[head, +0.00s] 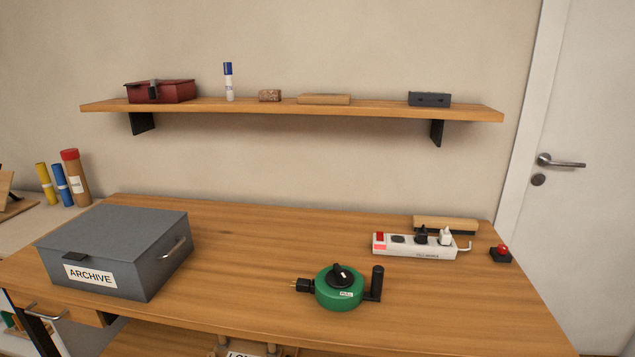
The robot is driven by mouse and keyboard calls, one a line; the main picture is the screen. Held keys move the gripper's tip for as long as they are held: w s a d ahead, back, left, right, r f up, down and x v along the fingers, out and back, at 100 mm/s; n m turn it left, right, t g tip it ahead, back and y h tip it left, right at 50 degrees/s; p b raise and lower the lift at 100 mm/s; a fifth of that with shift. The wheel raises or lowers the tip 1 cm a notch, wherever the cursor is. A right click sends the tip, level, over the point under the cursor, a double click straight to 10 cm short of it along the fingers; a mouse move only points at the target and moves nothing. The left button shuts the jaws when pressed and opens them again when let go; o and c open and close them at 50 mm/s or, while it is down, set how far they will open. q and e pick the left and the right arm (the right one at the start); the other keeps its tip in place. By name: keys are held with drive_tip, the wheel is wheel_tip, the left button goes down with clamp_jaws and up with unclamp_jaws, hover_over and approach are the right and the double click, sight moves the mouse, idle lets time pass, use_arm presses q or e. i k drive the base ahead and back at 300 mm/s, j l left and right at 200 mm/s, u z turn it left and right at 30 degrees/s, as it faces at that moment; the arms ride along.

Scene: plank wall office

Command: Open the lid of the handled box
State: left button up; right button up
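The handled box is a grey box (119,251) with an ARCHIVE label on its front, standing on the left part of the wooden desk. Its flat lid (125,230) is shut, with a small dark tab (80,257) at the lid's front edge. A metal handle (173,248) is on its right side. Neither of my grippers is in the head view.
A green cable reel (338,290) with a crank sits at the desk's front middle. A white power strip (413,246) and a red button (501,253) are at the right. A wall shelf (290,107) carries small items. The desk (260,245) is clear right of the box.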

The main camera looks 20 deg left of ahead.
sight(116, 232)
drive_tip(key=u, duration=1.95)
